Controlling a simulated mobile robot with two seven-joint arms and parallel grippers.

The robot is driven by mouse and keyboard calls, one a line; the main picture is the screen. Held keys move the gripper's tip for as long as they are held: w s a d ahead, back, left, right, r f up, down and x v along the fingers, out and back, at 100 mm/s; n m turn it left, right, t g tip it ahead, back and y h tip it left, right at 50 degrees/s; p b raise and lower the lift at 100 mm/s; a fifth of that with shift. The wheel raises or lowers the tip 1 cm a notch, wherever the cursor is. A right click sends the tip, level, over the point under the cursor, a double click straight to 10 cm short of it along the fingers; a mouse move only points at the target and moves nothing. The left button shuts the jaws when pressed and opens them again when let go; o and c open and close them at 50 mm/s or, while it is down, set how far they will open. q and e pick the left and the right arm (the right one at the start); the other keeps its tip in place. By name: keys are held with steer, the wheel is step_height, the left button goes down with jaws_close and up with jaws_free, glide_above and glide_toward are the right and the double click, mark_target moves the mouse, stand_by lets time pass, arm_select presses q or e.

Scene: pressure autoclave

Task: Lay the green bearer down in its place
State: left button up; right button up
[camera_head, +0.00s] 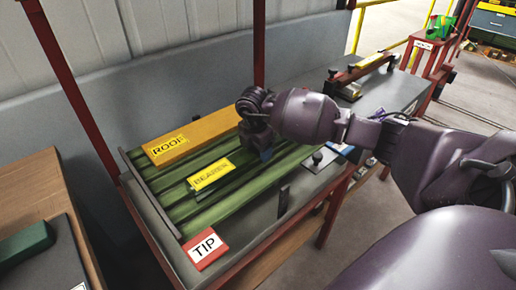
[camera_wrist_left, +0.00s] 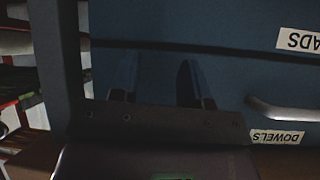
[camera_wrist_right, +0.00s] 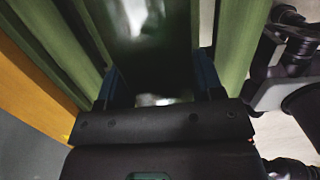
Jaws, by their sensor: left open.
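The green bearer (camera_head: 236,180) carries a yellow BEARER label (camera_head: 212,174) and lies low over the green ribbed bed (camera_head: 222,205), roughly in line with its ribs. I cannot tell whether it touches the bed. My right gripper (camera_head: 263,152) is at its far right end, pointing down. In the right wrist view the fingers (camera_wrist_right: 160,80) stand on both sides of a dark green bar, close against its sides. My left gripper (camera_wrist_left: 158,80) is open and empty in the left wrist view, in front of a dark blue drawer unit.
A yellow-orange ROOF bar (camera_head: 200,138) lies along the bed's back side. A red-edged TIP plate (camera_head: 206,248) is at the near end. Red posts frame the bench. A green block (camera_head: 27,242) lies on the left table. Drawers carry a DOWELS label (camera_wrist_left: 277,137).

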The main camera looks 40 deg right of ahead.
steer(key=o, duration=0.4)
steer(key=shift+r, duration=0.1)
steer(key=r, duration=0.3)
steer(key=r+p, duration=0.1)
steer(key=r, duration=0.3)
steer(key=a+r+p, duration=0.1)
steer(key=r, duration=0.2)
steer(key=shift+a+r, duration=0.1)
steer(key=shift+r, duration=0.05)
steer(key=shift+s+a+r, duration=0.1)
steer(key=shift+r, duration=0.75)
